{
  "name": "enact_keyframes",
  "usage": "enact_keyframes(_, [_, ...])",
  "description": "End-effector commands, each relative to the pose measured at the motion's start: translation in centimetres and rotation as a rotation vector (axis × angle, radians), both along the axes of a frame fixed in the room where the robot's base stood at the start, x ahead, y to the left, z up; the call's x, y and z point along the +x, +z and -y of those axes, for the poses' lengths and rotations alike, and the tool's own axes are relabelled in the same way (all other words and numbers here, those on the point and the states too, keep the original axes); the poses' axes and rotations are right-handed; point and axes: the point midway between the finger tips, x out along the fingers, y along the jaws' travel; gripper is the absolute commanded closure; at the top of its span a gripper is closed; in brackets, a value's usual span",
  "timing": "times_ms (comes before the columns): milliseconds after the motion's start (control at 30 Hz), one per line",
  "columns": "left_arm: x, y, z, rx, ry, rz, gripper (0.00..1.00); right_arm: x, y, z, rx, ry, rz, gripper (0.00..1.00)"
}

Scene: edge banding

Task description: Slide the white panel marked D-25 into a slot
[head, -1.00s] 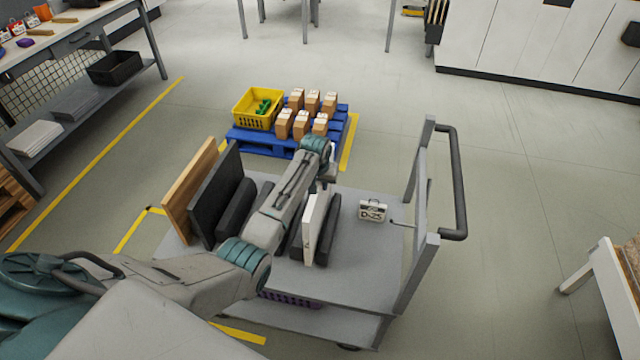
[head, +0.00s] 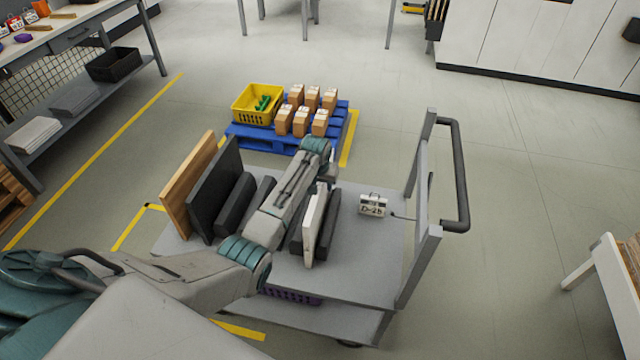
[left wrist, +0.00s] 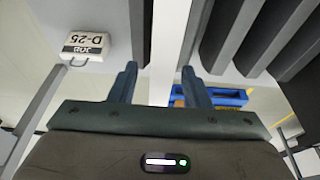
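The white panel (head: 313,228) stands on edge between dark padded dividers (head: 329,230) on a grey trolley (head: 365,270). My right gripper is not in view.
A wooden board (head: 190,185) and dark panels (head: 216,195) stand at the trolley's left. Its upright handle (head: 458,180) is at the right. Behind is a blue pallet (head: 265,143) with a yellow crate (head: 257,104) and several small boxes. The floor at right is mostly clear.

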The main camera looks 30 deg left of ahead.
Motion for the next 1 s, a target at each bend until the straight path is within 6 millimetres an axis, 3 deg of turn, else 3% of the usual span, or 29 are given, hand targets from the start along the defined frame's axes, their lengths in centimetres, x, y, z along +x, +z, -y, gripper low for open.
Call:
enact_keyframes(167, [-0.2,-0.4,0.0,-0.001,0.000,-0.007,0.56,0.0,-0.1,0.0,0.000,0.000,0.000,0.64])
enact_keyframes(333, [-0.3,0.5,0.1,-0.001,0.000,-0.003,0.56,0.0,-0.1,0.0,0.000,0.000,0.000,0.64])
enact_keyframes(800, [-2.4,8.5,0.6,0.000,0.000,0.002,0.56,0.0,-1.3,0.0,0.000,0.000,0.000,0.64])
enact_keyframes(1000, [-2.9,10.2,0.7,0.001,0.000,0.000,0.56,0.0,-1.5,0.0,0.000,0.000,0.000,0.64])
